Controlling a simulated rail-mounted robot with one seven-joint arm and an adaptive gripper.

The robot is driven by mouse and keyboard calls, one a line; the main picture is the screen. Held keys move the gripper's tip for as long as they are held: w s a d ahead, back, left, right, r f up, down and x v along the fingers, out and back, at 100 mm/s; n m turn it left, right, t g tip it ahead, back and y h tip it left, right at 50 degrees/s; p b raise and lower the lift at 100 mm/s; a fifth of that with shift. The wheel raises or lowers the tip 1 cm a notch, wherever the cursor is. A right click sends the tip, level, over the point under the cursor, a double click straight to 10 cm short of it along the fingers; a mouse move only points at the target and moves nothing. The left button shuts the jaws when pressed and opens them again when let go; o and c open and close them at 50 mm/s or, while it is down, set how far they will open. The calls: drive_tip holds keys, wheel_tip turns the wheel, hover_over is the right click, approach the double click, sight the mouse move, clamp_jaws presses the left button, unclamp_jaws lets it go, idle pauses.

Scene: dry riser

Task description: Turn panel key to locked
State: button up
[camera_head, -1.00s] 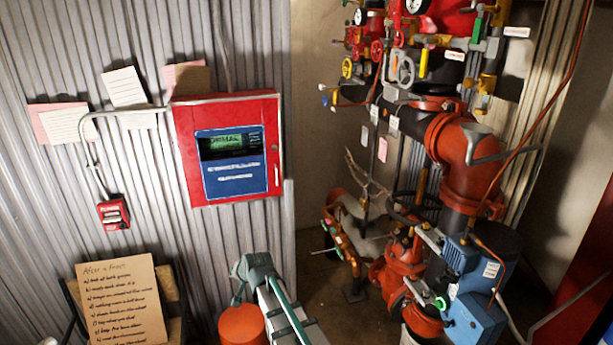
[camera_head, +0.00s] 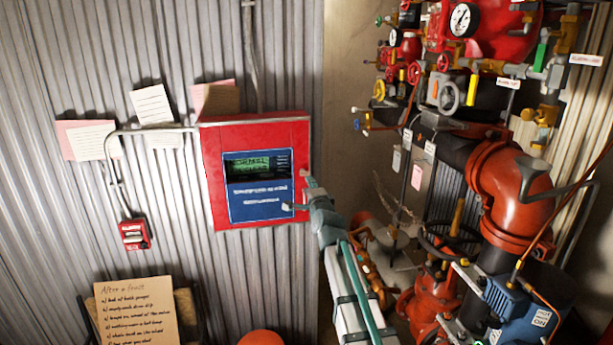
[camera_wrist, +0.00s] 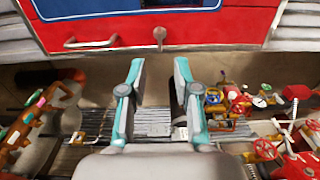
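The red alarm panel (camera_head: 212,170) hangs on the corrugated wall, with a blue face and a lit green display. In the wrist view, the panel's red edge (camera_wrist: 225,25) crosses the top. A small metal key (camera_wrist: 159,35) sits on that edge, in line with the gap between my fingers and beyond their tips. My gripper (camera_wrist: 158,70) is open and empty, its two teal-sided fingers apart and not touching the key. In the head view, my gripper (camera_head: 299,193) is at the panel's lower right side. The key cannot be made out clearly there.
A metal handle (camera_wrist: 90,42) is on the same panel edge, left of the key. Red pipes and valves (camera_head: 510,185) fill the right side. A small red call box (camera_head: 135,234) and a handwritten board (camera_head: 137,312) are at the left.

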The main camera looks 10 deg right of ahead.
sight(305, 175)
drive_tip(key=w+p, duration=0.1)
drive_tip(key=w, duration=0.8)
drive_tip(key=shift+a, duration=0.2)
clamp_jaws()
